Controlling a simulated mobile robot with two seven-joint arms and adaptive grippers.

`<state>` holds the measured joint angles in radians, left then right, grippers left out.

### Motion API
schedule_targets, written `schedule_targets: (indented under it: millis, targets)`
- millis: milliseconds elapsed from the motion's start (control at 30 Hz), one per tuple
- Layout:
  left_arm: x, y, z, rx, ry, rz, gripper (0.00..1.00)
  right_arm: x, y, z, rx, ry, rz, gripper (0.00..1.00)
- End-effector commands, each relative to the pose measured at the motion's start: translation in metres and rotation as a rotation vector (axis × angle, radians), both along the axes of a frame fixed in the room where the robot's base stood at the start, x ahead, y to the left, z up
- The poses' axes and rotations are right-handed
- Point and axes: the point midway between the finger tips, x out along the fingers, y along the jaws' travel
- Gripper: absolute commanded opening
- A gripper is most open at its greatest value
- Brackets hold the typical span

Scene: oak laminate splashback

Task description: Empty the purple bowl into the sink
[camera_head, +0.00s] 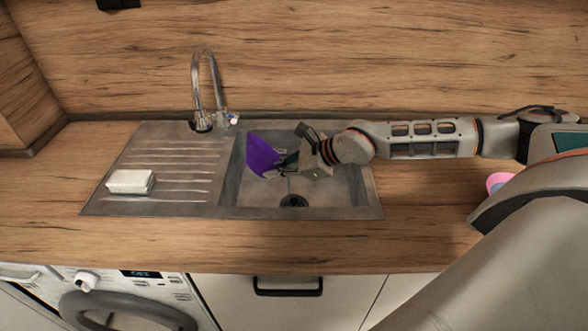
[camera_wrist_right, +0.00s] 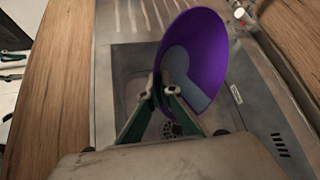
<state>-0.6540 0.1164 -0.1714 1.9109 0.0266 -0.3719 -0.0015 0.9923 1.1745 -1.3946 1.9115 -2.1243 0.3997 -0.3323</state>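The purple bowl (camera_head: 262,156) is over the sink basin (camera_head: 338,196), tipped steeply on its side; it also shows in the right wrist view (camera_wrist_right: 207,38). My right gripper (camera_head: 281,173) is shut on the bowl's rim, its green fingers pinching the wall in the wrist view (camera_wrist_right: 164,90). A grey-blue patch shows inside the bowl; I cannot tell whether it is contents or light. The drain (camera_head: 293,201) lies below. Dark green parts at the left edge of the wrist view look like my left gripper (camera_wrist_right: 12,58), mostly cut off.
A chrome faucet (camera_head: 208,90) stands behind the sink. A white block (camera_head: 131,181) lies on the ribbed drainboard (camera_head: 181,166) at left. A pink object (camera_head: 498,181) is partly hidden behind my right arm. The counter front (camera_head: 250,234) is clear.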

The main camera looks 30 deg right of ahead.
Motion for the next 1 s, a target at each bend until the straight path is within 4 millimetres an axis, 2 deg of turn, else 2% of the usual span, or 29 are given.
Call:
schedule_targets:
  millis: [1000]
  targets:
    - [-0.0015, 0.0023, -0.0024, 0.006, 0.003, -0.006, 0.61, -0.0005, -0.0069, 0.0072, 0.113, -0.004, 0.001, 0.00]
